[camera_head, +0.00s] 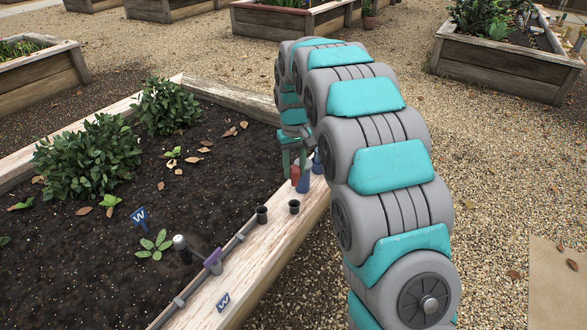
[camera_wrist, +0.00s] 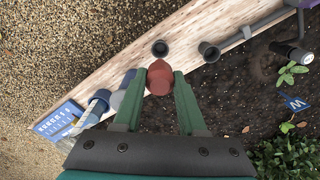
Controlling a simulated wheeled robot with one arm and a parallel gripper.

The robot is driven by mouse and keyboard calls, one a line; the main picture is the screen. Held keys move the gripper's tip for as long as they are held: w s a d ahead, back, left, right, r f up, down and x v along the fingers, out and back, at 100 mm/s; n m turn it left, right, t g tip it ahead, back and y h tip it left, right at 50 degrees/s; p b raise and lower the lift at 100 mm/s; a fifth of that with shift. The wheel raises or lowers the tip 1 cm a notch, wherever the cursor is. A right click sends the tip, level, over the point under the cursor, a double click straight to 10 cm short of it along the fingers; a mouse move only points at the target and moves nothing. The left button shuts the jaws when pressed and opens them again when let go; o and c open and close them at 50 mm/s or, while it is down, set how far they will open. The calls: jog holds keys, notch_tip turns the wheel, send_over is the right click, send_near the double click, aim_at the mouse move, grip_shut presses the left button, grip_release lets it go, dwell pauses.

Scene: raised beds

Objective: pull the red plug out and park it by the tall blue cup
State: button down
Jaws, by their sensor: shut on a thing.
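The red plug (camera_head: 295,176) is between the green fingers of my gripper (camera_head: 292,158), which is shut on it. In the wrist view the plug (camera_wrist: 160,77) sits at the fingertips (camera_wrist: 162,84). A blue cup (camera_head: 304,182) stands close to the right of the plug on the wooden bed edge; a second blue thing (camera_head: 317,164) is just behind it. In the wrist view blue shapes (camera_wrist: 99,103) lie left of my left finger, partly hidden by it. I cannot tell whether the plug touches the wood. Two black sockets (camera_head: 261,214) (camera_head: 294,206) look empty.
Soil, leafy plants (camera_head: 90,155) and a dark post with a light top (camera_head: 181,246) lie left. A blue labelled box (camera_wrist: 62,120) shows in the wrist view.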

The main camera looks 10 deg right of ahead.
aim_at(294, 185)
jog(key=shift+f+b, duration=0.75)
jog(key=shift+f, duration=2)
jog(key=shift+f+b, duration=0.65)
jog(key=shift+f, duration=1.55)
grip_release()
jog(key=shift+r, duration=0.1)
jog(key=shift+r+p, duration=0.75)
jog(key=shift+r, duration=2.65)
